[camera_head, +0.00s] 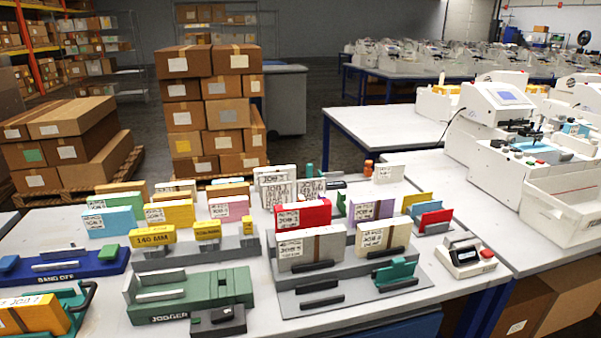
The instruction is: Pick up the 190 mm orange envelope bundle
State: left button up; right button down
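An orange envelope bundle (36,314) with a white label on its top edge stands in a teal holder (78,303) at the lower left, cut off by the picture's edge. I cannot read a 190 mm marking on it. Two more orange-tan bundles stand at the back of the table, one at the back left (121,187) and one near the middle (228,189), each partly hidden by bundles in front. A yellow-orange block marked 140 MM (152,236) stands at the left of the table. Neither of my grippers shows in the head view.
A green jogger (190,292) and a blue band-off tray (70,264) take the left front. A small scale (466,257) stands at the right. The table's right front is fairly clear.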

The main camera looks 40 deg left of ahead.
aim_at(20, 314)
jog(key=u, duration=2.95)
